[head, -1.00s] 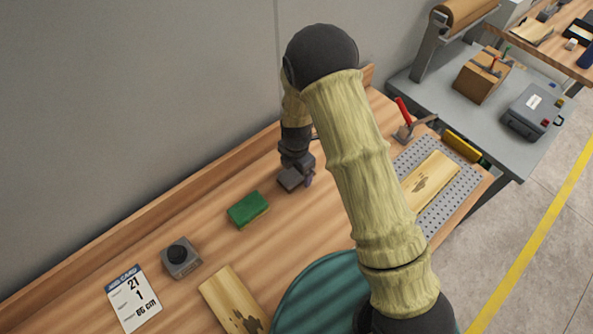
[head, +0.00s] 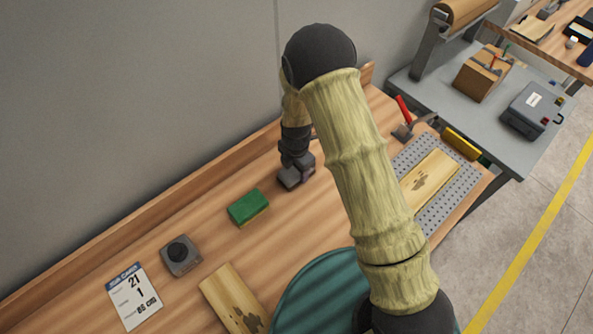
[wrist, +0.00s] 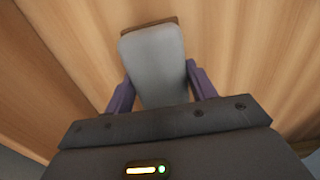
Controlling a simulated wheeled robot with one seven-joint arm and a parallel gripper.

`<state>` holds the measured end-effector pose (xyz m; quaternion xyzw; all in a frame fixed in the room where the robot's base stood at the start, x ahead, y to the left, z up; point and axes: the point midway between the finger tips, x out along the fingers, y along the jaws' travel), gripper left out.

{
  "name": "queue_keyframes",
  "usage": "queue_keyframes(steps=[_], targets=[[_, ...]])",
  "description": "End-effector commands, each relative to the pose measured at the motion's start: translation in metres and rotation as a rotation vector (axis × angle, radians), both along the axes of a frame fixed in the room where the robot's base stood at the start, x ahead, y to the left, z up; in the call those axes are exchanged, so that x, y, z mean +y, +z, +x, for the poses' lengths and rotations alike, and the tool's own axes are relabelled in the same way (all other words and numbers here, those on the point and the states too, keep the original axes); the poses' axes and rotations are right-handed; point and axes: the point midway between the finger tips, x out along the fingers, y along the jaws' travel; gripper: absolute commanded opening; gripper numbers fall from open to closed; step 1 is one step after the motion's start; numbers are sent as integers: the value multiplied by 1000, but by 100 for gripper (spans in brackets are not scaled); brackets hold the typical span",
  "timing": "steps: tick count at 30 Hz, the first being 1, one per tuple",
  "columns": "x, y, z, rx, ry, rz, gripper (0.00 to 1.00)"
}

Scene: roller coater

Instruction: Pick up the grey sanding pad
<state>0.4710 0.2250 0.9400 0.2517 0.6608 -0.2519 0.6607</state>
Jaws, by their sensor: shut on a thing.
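The grey sanding pad (wrist: 153,65) is between the two purple fingers of my gripper (wrist: 156,88) in the wrist view, with a thin brown edge showing at its far end. My gripper is shut on it. In the head view, my gripper (head: 296,178) is low over the wooden bench, and the grey pad (head: 289,182) shows only in small part beneath it. I cannot tell whether the pad touches the bench top.
A green pad (head: 249,207) lies left of my gripper. A grey block with a black knob (head: 181,255), a job card (head: 135,297) and a stained board (head: 234,302) lie further left. A perforated plate (head: 450,198) with another board and a red-handled clamp (head: 405,115) are right.

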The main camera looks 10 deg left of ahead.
Motion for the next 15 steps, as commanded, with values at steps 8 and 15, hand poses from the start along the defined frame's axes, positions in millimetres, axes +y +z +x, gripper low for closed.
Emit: queue_keyframes(steps=[8, 15], targets=[[1, 5, 1, -2, 0, 2, 31], [1, 32, 1, -4, 1, 3, 31]])
